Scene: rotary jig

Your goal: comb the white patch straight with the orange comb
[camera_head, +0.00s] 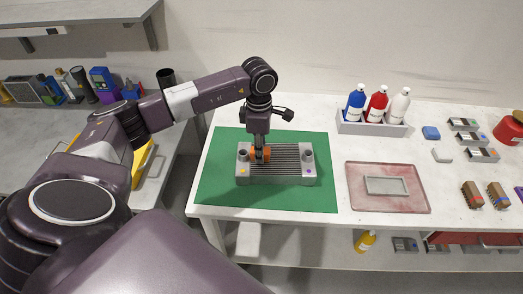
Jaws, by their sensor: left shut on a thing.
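My left gripper (260,156) reaches down over the grey jig (308,178) and is shut on a small orange piece, which looks like the orange comb (267,154). The comb is at the left part of the jig's top, mostly hidden by the fingers. I cannot tell whether it touches the surface below. The jig has a post at each end and a striped, ridged grey area (288,162) between them. No clearly white patch can be made out there. My right gripper is not in view.
The jig stands on a green mat (215,185) on a white table. To the right are a reddish tray (420,203) with a grey frame (386,186), a rack (371,128) with blue, red and white bottles, and two brushes (472,195). The table's front edge is close.

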